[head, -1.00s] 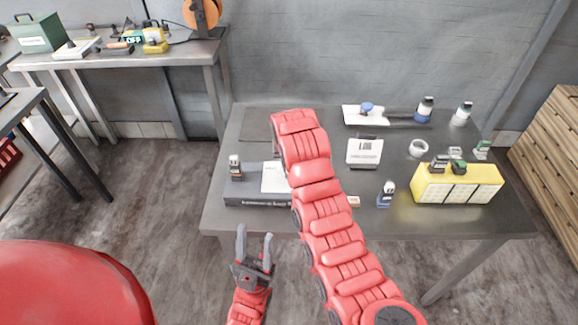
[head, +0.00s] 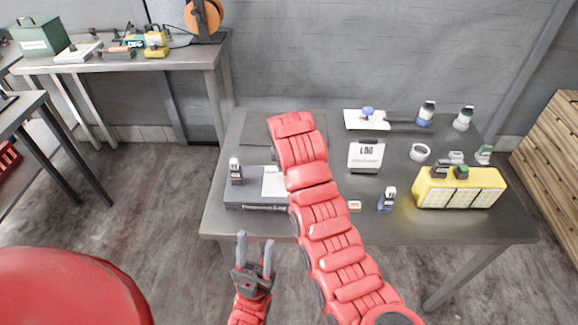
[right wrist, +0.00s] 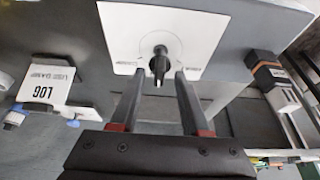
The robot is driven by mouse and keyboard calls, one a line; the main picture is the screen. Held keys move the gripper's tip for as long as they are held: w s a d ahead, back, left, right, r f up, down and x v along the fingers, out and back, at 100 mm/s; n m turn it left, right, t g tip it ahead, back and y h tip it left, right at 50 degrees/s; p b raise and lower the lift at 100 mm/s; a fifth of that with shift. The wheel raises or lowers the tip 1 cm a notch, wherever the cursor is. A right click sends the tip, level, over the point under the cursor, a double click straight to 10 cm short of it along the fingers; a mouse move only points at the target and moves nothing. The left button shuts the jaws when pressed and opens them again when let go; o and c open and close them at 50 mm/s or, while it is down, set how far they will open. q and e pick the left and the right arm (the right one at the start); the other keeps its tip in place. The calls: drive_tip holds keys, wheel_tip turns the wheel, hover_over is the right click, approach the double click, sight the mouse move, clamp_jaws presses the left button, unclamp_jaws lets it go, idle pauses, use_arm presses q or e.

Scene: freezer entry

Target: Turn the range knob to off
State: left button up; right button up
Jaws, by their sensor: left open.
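The dark range knob (right wrist: 159,66) sits on a white panel (right wrist: 190,28) in the right wrist view, its narrow grip pointing toward my gripper. The lettering beside it is too small to read. My right gripper (right wrist: 160,76) is open, one finger on each side of the knob, with gaps showing. In the head view the white panel (head: 273,182) shows on a dark grey box (head: 258,203), partly behind my right arm; the knob and right gripper are hidden there. My left gripper (head: 254,248) is open and empty, in front of the table's near edge.
The table (head: 460,228) also holds a white LOG device (head: 366,156), a yellow light box (head: 458,189), a small black device (head: 236,171) left of the panel, and several bottles at the back right. A red rounded surface (head: 65,290) fills the lower left.

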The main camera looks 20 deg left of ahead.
drive_tip(key=p+v, duration=0.9)
drive_tip(key=v, duration=0.8)
drive_tip(key=shift+r, duration=0.15)
drive_tip(key=shift+s+d, duration=0.1)
drive_tip(key=shift+d, duration=0.05)
